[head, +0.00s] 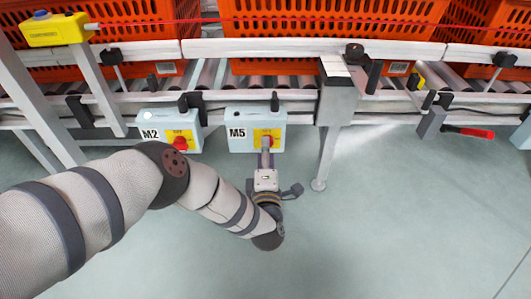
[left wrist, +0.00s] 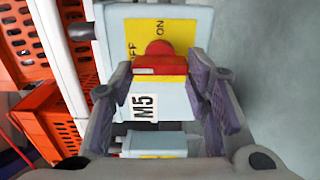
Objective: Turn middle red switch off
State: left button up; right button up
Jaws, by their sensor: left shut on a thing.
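The red switch (head: 266,142) sits on a yellow plate on the pale blue box marked M5 (head: 242,116). My left gripper (head: 265,158) reaches it from the front and below. OFF and ON lettering shows on the yellow plate (left wrist: 135,38). My right gripper is in neither view.
A second box marked M2 (head: 150,132) with its own red switch (head: 181,143) hangs to the left, close to my left arm. Orange totes (head: 330,30) stand on the roller conveyor above. A support leg (head: 330,150) is right of M5. The floor below is clear.

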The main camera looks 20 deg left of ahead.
pick_arm(q)
jog(key=shift+d, duration=0.15)
jog(key=o, duration=1.2)
jog(key=shift+c, duration=0.2)
jog(key=v, duration=1.2)
